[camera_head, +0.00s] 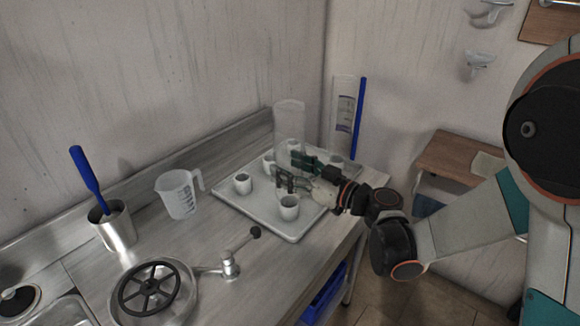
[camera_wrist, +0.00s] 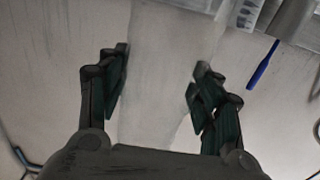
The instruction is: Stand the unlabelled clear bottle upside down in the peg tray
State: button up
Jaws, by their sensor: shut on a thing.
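The clear bottle (camera_head: 290,120) has no label that I can see and stands roughly upright in my gripper, over the back part of the peg tray. Its upper end is wide, with no neck showing there; its lower end is hidden behind the fingers. My gripper (camera_head: 287,168) is shut on it, coming in from the right. In the wrist view the bottle (camera_wrist: 160,90) fills the space between the two dark green fingers. The peg tray (camera_head: 270,224) is pale grey with several white round pegs, such as the front one (camera_head: 289,208). I cannot tell whether the bottle touches a peg.
A clear cylinder with a printed label (camera_head: 343,115) and a blue stick (camera_head: 358,118) stand behind the tray. A measuring jug (camera_head: 179,195), a metal cup (camera_head: 115,227) with a blue-handled tool and a black handwheel (camera_head: 151,287) are on the left. Bare counter lies left of the tray.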

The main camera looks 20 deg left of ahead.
jog(key=shift+f, duration=0.1)
jog(key=o, duration=1.1)
jog(key=shift+o, duration=0.2)
